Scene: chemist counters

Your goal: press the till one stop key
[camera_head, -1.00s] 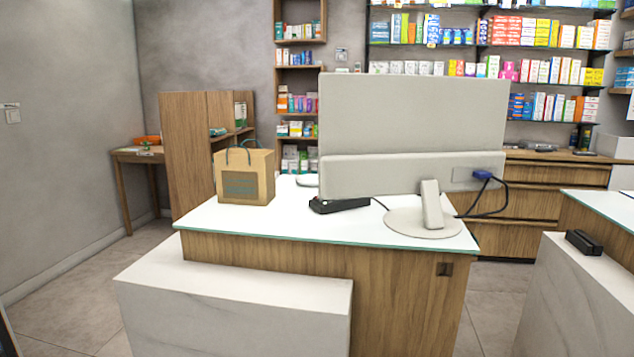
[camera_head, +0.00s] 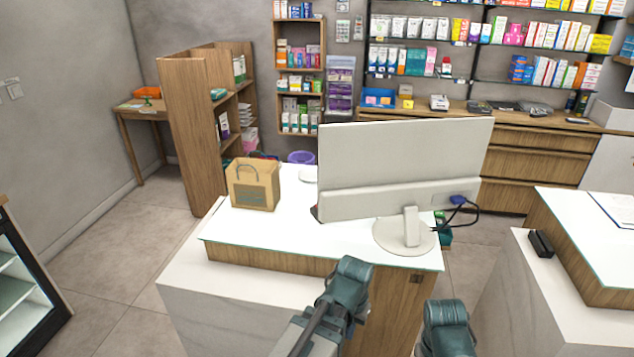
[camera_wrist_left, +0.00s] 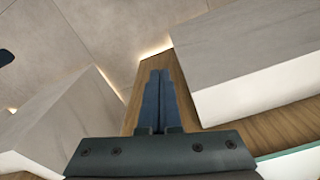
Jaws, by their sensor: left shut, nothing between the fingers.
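A counter (camera_head: 270,232) with a white top and wooden side carries a large grey monitor (camera_head: 400,165), seen from behind. A small dark square fitting (camera_head: 416,278) is set in the wooden side below the monitor's foot. I cannot tell whether it is the stop key; no key marking is legible. My left gripper (camera_wrist_left: 160,74) shows in the left wrist view, its dark fingers shut and empty, with wood and pale blocks beyond. In the head view my teal arm parts stand in front of the counter; its fingers are not clear there. My right gripper's fingers are not in view.
A paper bag (camera_head: 255,188) stands on the counter's left part. A white stone-like block (camera_head: 195,285) fronts the counter. A second counter (camera_head: 575,240) with a small black device (camera_head: 541,243) is at the right. Floor shows between the counters.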

